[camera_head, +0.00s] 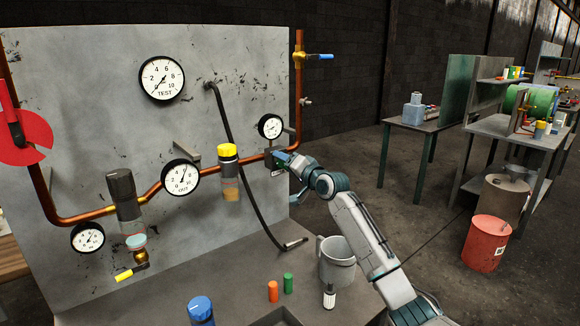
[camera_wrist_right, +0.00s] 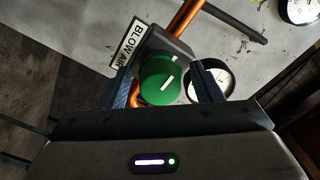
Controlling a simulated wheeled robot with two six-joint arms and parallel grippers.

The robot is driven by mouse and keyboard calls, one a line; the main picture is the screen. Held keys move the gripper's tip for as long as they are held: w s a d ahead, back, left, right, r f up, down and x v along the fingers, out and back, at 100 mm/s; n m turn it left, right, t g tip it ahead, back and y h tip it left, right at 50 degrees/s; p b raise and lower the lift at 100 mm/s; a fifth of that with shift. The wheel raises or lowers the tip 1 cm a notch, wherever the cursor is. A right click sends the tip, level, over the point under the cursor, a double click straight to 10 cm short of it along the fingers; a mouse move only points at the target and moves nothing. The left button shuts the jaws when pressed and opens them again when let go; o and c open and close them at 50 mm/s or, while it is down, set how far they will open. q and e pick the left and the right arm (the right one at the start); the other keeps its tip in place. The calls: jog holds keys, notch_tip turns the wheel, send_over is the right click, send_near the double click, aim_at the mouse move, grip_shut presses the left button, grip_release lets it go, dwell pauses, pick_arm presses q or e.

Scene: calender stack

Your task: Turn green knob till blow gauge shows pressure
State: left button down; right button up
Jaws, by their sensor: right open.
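The green knob (camera_wrist_right: 160,82) with a white mark sits beside a plate reading "BLOW AIR" (camera_wrist_right: 128,46) in the right wrist view. My right gripper (camera_wrist_right: 165,80) is open, with one finger on each side of the knob; I cannot tell whether they touch it. In the head view my right gripper (camera_head: 281,164) is at the right end of the copper pipe and largely hides the knob. A small round gauge (camera_head: 270,126) is just above it. A gauge (camera_wrist_right: 222,76) behind the right finger is partly covered in the wrist view; its reading is unclear. My left gripper is not in view.
The grey panel (camera_head: 100,80) carries a large TEST gauge (camera_head: 162,78), an OUT gauge (camera_head: 181,177) and a yellow-capped regulator (camera_head: 228,172). A black hose (camera_head: 240,160) hangs close left of my right gripper. A grey mug (camera_head: 338,261) stands below on the bench.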

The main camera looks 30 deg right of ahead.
jog(key=s+b, duration=0.3)
jog(key=s, duration=0.7)
jog(key=shift+s+d, duration=0.35)
jog(key=shift+d, duration=0.05)
jog(key=shift+f, duration=0.1)
